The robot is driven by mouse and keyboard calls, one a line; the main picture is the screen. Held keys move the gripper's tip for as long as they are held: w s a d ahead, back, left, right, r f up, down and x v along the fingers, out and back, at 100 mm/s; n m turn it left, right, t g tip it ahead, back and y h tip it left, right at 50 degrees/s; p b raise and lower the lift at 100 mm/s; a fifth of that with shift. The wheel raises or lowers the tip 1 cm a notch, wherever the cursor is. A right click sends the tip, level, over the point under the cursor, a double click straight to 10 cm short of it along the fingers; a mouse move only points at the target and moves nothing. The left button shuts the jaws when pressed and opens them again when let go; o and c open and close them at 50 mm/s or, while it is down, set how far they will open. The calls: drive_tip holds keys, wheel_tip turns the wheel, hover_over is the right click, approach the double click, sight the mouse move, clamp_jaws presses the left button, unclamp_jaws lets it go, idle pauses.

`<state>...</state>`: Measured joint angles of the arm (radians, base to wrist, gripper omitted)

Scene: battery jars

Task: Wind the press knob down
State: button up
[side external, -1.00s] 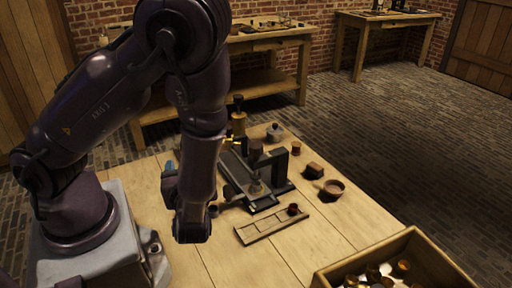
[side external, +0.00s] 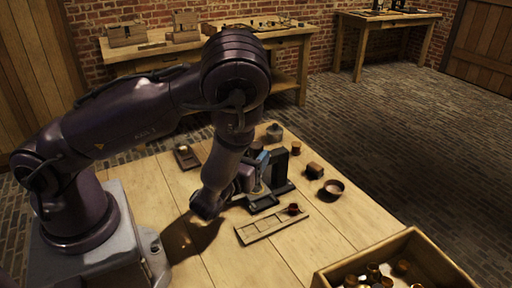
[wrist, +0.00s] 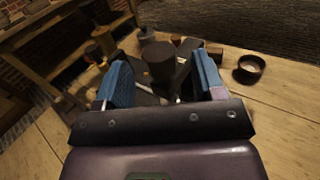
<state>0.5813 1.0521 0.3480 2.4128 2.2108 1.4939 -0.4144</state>
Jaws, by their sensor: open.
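The press (side external: 281,166) is a black upright frame on a dark base on the wooden table. Its dark round knob (wrist: 158,58) shows in the wrist view between my two blue fingers, with a gap on either side. My gripper (wrist: 163,76) is open around the knob, and I cannot tell whether either finger touches it. In the side external view my wrist hides much of the press's left part, and the knob is hard to make out.
A wooden slotted rack (side external: 268,228) with a small reddish cup lies in front of the press. A crate (side external: 405,244) of jars is at the front right. The table's front middle is clear.

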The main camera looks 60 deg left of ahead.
sight(256, 148)
drive_tip(key=shift+x, duration=1.7)
drive_tip(key=c, duration=0.9)
drive_tip(key=shift+s+m+h, duration=0.1)
drive_tip(key=shift+m+h, duration=0.2)
drive_tip(key=shift+h, duration=0.1)
drive_tip(key=m+t+h, duration=0.1)
drive_tip(key=m+h, duration=0.1)
drive_tip(key=h, duration=0.2)
drive_tip(key=m+t+h, duration=0.2)
drive_tip(key=m+h, duration=0.1)
drive_tip(key=h, duration=0.1)
drive_tip(key=shift+f, duration=0.1)
drive_tip(key=shift+d+m+g+h, duration=0.1)
drive_tip(key=shift+m+g+h, duration=0.4)
drive_tip(key=shift+m+h, duration=2.3)
drive_tip(key=shift+h, duration=1.2)
